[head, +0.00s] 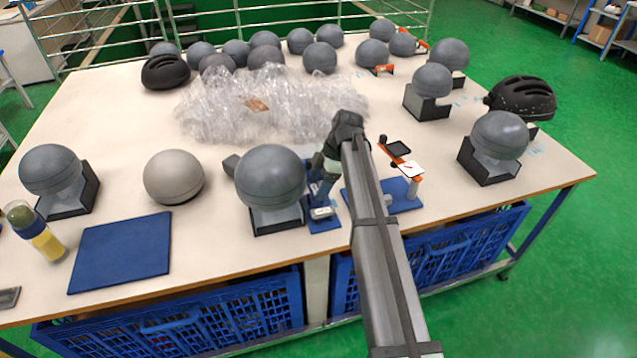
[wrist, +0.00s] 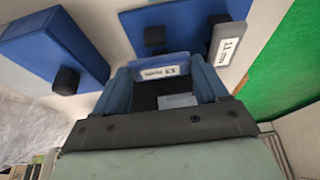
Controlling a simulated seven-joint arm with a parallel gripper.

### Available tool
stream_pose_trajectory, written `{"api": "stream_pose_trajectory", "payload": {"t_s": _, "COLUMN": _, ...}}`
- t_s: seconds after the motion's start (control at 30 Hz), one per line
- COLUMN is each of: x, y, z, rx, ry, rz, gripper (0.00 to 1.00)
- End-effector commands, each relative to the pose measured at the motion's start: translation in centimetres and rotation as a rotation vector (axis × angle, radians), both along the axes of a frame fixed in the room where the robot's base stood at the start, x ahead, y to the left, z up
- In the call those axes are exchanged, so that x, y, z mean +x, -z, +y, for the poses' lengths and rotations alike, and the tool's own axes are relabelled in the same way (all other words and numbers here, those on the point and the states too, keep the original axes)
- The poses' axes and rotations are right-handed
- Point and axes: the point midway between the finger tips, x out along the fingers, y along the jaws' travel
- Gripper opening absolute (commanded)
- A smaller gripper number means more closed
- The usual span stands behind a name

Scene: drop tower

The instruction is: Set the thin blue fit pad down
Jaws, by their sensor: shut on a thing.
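My gripper (head: 322,182) points down over the table beside a grey ball-shaped headform, and in the wrist view its two blue fingers (wrist: 161,86) are shut on a thin blue fit pad (wrist: 175,57). The pad carries a white label at its front edge, with print too small to read surely. In the head view the arm and fingers hide most of it. Under it is a blue base (head: 327,224); I cannot tell whether the pad touches it. In the wrist view, a thicker blue block (wrist: 40,45) with a black knob lies left, and a blue board (wrist: 185,18) with black knobs lies beyond.
The grey headform (head: 270,175) on its stand is close left of my gripper. A blue stand with an orange-and-black device (head: 400,150) is close right. Clear plastic wrap (head: 250,105) lies behind. A flat blue mat (head: 120,250) lies front left; several other headforms stand around.

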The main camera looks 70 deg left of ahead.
Motion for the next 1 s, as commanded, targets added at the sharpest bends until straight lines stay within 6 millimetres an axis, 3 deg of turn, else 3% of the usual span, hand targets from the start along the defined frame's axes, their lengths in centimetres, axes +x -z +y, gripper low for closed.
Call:
{"api": "stream_pose_trajectory", "payload": {"t_s": 0.63, "x": 0.01, "y": 1.03, "z": 0.01, "rx": 0.001, "ry": 0.0, "rz": 0.0, "gripper": 0.4}}
{"api": "stream_pose_trajectory", "payload": {"t_s": 0.67, "x": 0.0, "y": 1.04, "z": 0.02, "rx": 0.001, "ry": 0.0, "rz": 0.0, "gripper": 0.74}}
{"api": "stream_pose_trajectory", "payload": {"t_s": 0.93, "x": 0.0, "y": 1.03, "z": 0.01, "rx": 0.0, "ry": 0.0, "rz": 0.0, "gripper": 1.0}}
{"api": "stream_pose_trajectory", "payload": {"t_s": 1.0, "x": 0.0, "y": 1.03, "z": 0.01, "rx": 0.0, "ry": 0.0, "rz": 0.0, "gripper": 1.0}}
